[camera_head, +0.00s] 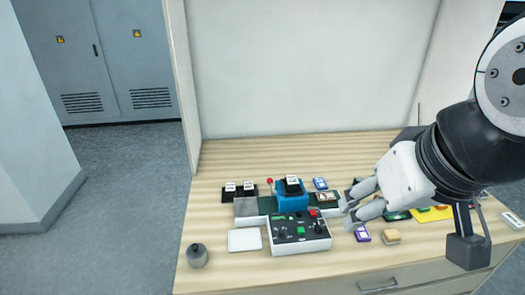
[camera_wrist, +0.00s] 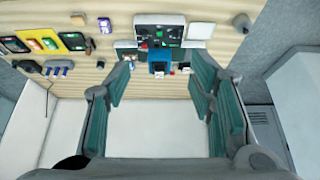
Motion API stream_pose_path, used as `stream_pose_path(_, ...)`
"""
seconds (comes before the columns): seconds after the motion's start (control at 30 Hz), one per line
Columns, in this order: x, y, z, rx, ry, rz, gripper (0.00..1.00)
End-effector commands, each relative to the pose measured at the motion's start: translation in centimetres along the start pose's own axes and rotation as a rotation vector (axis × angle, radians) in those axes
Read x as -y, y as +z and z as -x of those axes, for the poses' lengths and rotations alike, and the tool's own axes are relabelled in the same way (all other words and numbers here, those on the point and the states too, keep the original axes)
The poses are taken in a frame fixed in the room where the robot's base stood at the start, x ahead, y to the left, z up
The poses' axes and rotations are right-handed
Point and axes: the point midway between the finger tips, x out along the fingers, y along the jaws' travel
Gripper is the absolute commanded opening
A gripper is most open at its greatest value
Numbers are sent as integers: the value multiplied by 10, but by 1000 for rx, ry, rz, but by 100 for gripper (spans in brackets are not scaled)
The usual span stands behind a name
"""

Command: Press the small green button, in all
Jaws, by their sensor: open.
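A small green button (camera_head: 300,230) sits on the sloping top of a grey-white control box (camera_head: 320,244) with black knobs and a red part. The box stands near the front of the bench and also shows at the top of the wrist view (camera_wrist: 146,20). My gripper (camera_head: 346,208) is open and empty, to the right of the box and apart from the button. In the wrist view its two teal-padded fingers (camera_wrist: 158,85) are spread wide with nothing between them.
Behind the box stands a blue roller unit (camera_head: 291,201) with a red-knobbed lever. A white pad (camera_head: 244,239) and a grey round object (camera_head: 197,255) lie to its left. A yellow sponge-like block (camera_head: 391,237) and a yellow tray (camera_head: 432,214) lie to the right.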

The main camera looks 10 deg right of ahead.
Motion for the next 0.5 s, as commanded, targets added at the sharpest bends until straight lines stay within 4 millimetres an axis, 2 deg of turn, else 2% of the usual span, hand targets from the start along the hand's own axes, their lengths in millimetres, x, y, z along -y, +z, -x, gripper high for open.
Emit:
stream_pose_path(0.03, 0, 0, 0, 0, 0, 0, 31)
stream_pose_path(0.17, 0, 0, 0, 0, 0, 0, 1)
stream_pose_path(0.5, 0, 0, 0, 0, 0, 0, 0)
